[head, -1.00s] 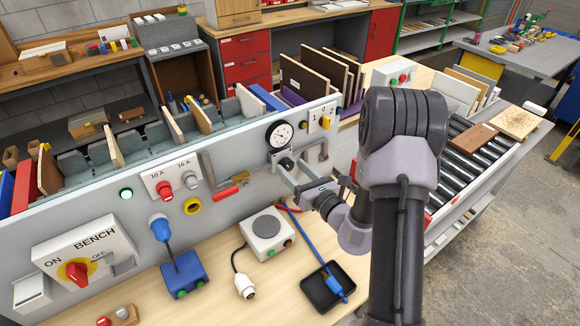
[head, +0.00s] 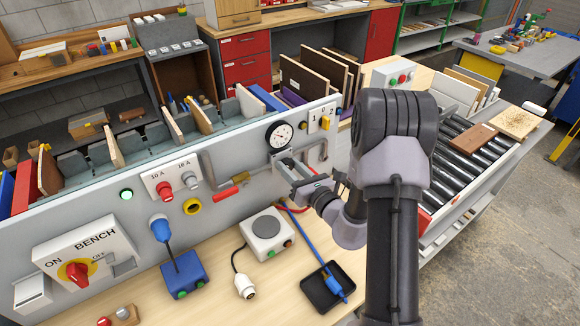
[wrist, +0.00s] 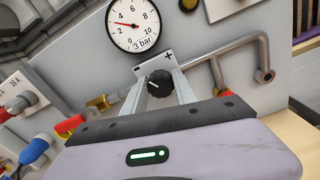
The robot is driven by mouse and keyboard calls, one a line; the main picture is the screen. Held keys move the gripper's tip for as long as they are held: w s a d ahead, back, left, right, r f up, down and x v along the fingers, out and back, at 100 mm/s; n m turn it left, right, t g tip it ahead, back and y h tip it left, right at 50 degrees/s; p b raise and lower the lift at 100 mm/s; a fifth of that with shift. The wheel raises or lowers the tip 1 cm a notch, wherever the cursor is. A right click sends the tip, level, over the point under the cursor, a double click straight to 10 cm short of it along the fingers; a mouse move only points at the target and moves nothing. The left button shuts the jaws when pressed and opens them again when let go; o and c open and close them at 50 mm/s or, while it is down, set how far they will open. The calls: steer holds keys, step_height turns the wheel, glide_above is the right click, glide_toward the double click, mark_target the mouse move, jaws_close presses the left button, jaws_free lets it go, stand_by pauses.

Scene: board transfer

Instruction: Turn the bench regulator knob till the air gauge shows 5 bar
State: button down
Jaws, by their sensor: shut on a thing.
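The round white air gauge (wrist: 133,24) with a black rim is on the bench panel. Its red needle points between 2 and 4, and the text below reads 3 bar. It also shows in the head view (head: 280,135). The black regulator knob (wrist: 159,84) with a white pointer mark sits just below the gauge, in front of a small plate with a plus sign. My gripper (wrist: 161,80) is shut on the knob, one finger on each side. In the head view my gripper (head: 285,163) reaches the panel from the right, and its fingers largely hide the knob.
Metal pipe (wrist: 262,50) runs right of the knob. A red-handled valve (head: 228,192) is on the left. Below stand a grey box with a round plate (head: 265,232) and a black tray (head: 327,288). A rotary switch (head: 322,117) is above right.

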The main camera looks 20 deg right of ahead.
steer(key=shift+m, duration=0.3)
steer(key=m+p, duration=0.2)
steer(key=shift+r+m+p, duration=0.1)
steer(key=shift+m+p, duration=0.25)
steer(key=shift+m, duration=0.05)
steer(key=m+p, duration=0.2)
steer(key=m, duration=0.1)
steer(key=shift+m+p, duration=0.35)
steer(key=shift+m, duration=0.05)
steer(key=m+p, duration=0.1)
steer(key=m, duration=0.1)
steer(key=m+p, duration=0.2)
steer(key=m, duration=0.1)
steer(key=shift+d+f+m+p, duration=0.1)
steer(key=shift+f+m+p, duration=0.15)
steer(key=shift+m+p, duration=0.05)
steer(key=shift+m, duration=0.3)
steer(key=c, duration=1)
jaws_free()
